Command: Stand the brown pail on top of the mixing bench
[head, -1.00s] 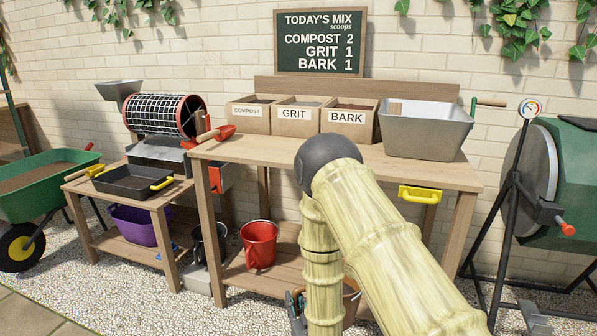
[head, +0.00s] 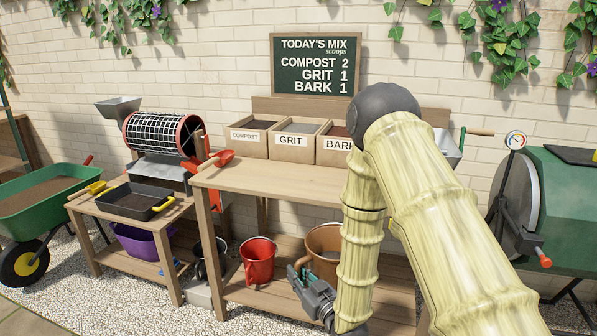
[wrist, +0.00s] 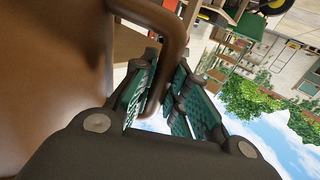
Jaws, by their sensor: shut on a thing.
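The brown pail (head: 324,268) is in front of the mixing bench (head: 262,180), below its top, partly hidden by my arm. In the wrist view the pail's curved brown wall (wrist: 50,85) fills the left side. My gripper (head: 299,277) is at the pail's lower left in the head view. In the wrist view its green-padded fingers (wrist: 168,95) are shut around the pail's brown handle (wrist: 172,58). The pail looks about upright in the head view. Its gap to the lower shelf is hidden.
Compost, grit and bark boxes (head: 290,143) stand along the bench's back; a grey tub (head: 447,146) is behind my arm. A red scoop (head: 222,158) lies at the left end. The front of the top is clear. A red bucket (head: 258,262) stands on the lower shelf.

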